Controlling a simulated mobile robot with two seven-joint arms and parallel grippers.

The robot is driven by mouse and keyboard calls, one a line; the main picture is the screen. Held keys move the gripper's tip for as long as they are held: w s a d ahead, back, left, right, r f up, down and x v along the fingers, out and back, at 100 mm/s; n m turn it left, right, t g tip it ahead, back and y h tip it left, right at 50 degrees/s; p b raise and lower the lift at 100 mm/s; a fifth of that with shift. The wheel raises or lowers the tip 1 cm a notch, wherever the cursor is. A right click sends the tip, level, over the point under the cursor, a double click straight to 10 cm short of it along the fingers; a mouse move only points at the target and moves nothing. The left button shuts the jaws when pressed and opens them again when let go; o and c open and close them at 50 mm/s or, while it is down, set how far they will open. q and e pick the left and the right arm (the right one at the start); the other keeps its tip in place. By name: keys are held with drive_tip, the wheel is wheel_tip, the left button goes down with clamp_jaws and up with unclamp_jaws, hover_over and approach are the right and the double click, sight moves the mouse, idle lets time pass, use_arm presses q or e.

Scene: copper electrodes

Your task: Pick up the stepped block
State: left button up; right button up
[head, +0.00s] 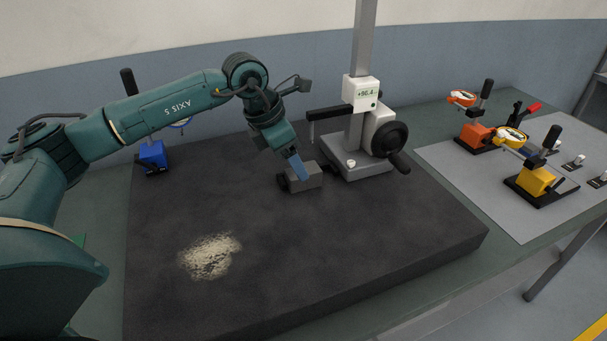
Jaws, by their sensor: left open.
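A small grey block (307,179), which looks like the stepped block, sits on the dark stone slab (330,245) left of the height gauge. My left gripper (292,178) points down at the block, with its blue fingers over the block's left part. The fingers are open. I cannot tell whether they touch the block, and they hide part of it. My right gripper is not in view.
A height gauge (368,168) stands close to the right of the block. A blue-based indicator stand (153,156) is behind my left arm. Orange and yellow stands (537,182) sit on a grey mat at right. A pale powdery patch (210,256) lies on the slab; the slab's front is clear.

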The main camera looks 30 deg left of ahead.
sight(315, 180)
use_arm(q)
drive_tip(key=shift+x, duration=1.6)
drive_tip(key=shift+c, duration=0.3)
drive_tip(key=shift+r, duration=0.1)
clamp_jaws()
drive_tip(key=shift+w+r, duration=0.1)
